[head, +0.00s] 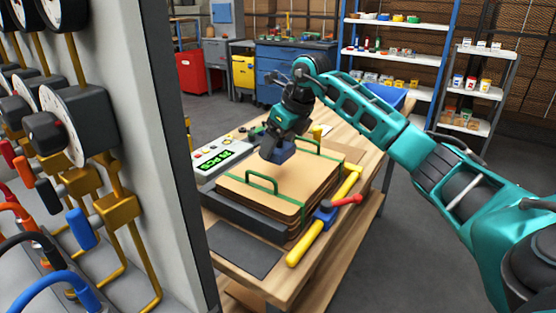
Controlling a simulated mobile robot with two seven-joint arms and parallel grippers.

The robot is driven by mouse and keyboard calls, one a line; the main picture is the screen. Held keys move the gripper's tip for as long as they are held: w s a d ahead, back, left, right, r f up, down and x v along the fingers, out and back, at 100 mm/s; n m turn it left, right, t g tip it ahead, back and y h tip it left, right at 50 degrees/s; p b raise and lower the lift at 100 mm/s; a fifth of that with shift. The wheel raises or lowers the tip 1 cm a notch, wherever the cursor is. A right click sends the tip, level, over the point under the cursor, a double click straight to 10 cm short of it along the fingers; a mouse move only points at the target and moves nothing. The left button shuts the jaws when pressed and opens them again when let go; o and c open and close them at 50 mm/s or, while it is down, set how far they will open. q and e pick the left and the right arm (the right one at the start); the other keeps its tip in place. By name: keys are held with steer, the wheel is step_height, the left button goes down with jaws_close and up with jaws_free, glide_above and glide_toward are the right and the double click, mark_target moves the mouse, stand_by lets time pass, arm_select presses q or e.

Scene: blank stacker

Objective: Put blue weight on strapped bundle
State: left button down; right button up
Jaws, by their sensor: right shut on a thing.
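The strapped bundle (238,194) is a stack of flat tan sheets with green straps and green handles on top. It lies on the wooden workbench. My right gripper (281,142) is shut on the dark blue weight (280,154), over the far left part of the bundle. From this angle I cannot tell whether the weight touches the top sheet. My left gripper is not in view.
A yellow bar clamp (305,243) with a blue and red part lies along the bundle's right side. A device with a green display (210,160) stands to the left. A grey panel with gauges and valves (160,130) fills the left foreground. A dark mat (243,250) lies in front.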

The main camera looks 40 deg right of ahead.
mark_target(282, 147)
step_height(282, 147, down, 4)
steer(key=shift+r, duration=0.2)
steer(key=shift+f, duration=0.2)
steer(key=shift+f+b, duration=0.1)
steer(key=shift+b, duration=0.2)
steer(key=o, duration=1.7)
steer(key=shift+f, duration=0.1)
